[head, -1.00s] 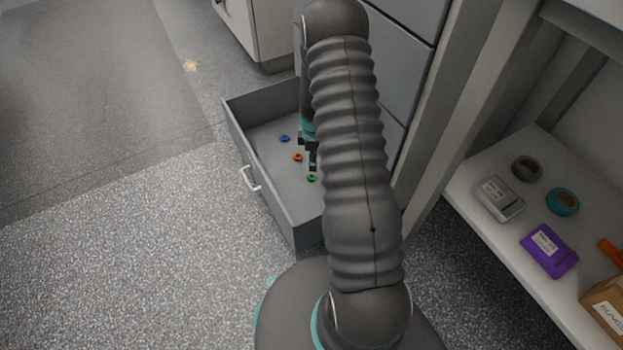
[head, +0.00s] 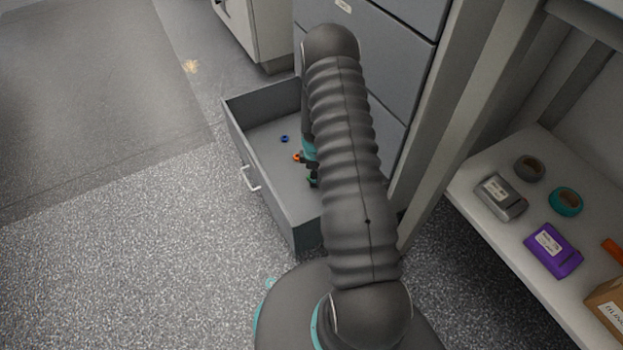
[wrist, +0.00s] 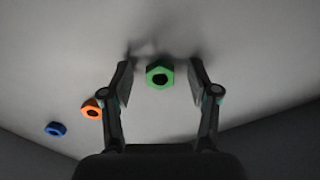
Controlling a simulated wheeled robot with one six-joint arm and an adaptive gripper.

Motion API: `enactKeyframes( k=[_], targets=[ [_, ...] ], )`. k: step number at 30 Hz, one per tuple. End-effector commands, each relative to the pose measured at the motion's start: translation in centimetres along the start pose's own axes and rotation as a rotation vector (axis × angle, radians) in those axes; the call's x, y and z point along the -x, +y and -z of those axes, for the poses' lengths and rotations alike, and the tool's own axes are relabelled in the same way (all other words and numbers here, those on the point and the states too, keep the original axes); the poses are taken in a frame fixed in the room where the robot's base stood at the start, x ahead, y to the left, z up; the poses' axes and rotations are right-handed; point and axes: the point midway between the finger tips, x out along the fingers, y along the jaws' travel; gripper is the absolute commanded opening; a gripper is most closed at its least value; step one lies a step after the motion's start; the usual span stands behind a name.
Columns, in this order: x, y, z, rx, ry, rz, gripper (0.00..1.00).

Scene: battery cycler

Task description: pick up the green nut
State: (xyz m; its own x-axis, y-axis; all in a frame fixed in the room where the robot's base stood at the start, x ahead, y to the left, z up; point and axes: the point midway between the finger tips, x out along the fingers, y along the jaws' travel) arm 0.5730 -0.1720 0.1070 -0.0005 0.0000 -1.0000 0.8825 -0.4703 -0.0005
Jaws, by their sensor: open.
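The green nut (wrist: 159,76) lies on the drawer floor. In the wrist view it sits between the two fingertips of my gripper (wrist: 160,82), with a gap on each side. My gripper is open and holds nothing. In the head view my gripper (head: 312,180) is low inside the open drawer (head: 277,215), partly hidden behind my arm. Only a trace of green (head: 310,183) shows at the fingers there.
An orange nut (wrist: 91,109) lies left of the green one, and a blue nut (wrist: 56,129) farther left. The drawer walls enclose them. A shelf (head: 487,225) at the right holds a purple box (head: 553,250), tape rolls and other items.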

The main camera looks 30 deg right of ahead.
Motion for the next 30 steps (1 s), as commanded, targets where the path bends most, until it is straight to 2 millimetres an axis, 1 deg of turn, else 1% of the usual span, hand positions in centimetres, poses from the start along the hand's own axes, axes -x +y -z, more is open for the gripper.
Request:
enactKeyframes(
  k=[2, 3, 5, 6, 8, 9, 10, 18, 22, 26, 30],
  targets=[
    [0.1, 0.0, 0.0, 0.0, 0.0, 0.0, 0.6],
    [0.1, 0.0, 0.0, 0.0, 0.0, 0.0, 0.55],
    [0.1, 0.0, 0.0, 0.0, 0.0, 0.0, 0.4],
    [0.1, 0.0, 0.0, 0.0, 0.0, 0.0, 0.3],
    [0.1, 0.0, 0.0, 0.0, 0.0, 0.0, 0.15],
    [0.1, 0.0, 0.0, 0.0, 0.0, 0.0, 0.05],
    [0.1, 0.0, 0.0, 0.0, 0.0, 0.0, 0.0],
    [0.1, 0.0, 0.0, 0.0, 0.0, 0.0, 0.0],
    [0.4, 0.0, 0.0, 0.0, 0.0, -0.001, 0.0],
    [1.3, 0.1, 0.0, 0.0, 0.0, -0.002, 0.0],
    [2.8, 0.1, 0.0, 0.0, 0.0, -0.002, 0.0]
  ],
)
